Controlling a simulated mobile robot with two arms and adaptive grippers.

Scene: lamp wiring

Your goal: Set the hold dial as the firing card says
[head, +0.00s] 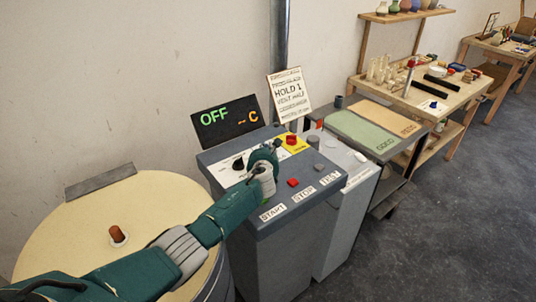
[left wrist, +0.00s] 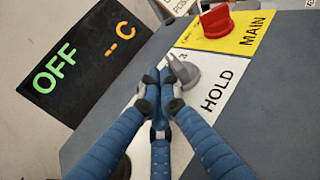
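The firing card (head: 289,95) stands behind the control panel; "HOLD 1" and "VENT HALF" are readable, while other lines are too small. The hold dial (left wrist: 185,73) is a grey pointer knob on a white plate marked HOLD in the left wrist view. The small numeral beside it is not clearly readable. My left gripper (left wrist: 161,76) has its blue fingertips together just left of the dial; I cannot tell whether they touch it. In the head view my left gripper (head: 264,160) is over the panel and hides the hold dial. My right gripper is not in view.
A black display (head: 227,118) reads OFF and "-- C". A red main switch (head: 291,140) sits on a yellow plate beside the dial. A red button (head: 293,182) and START, STOP and TEST labels line the front. A round kiln lid (head: 85,235) lies left.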

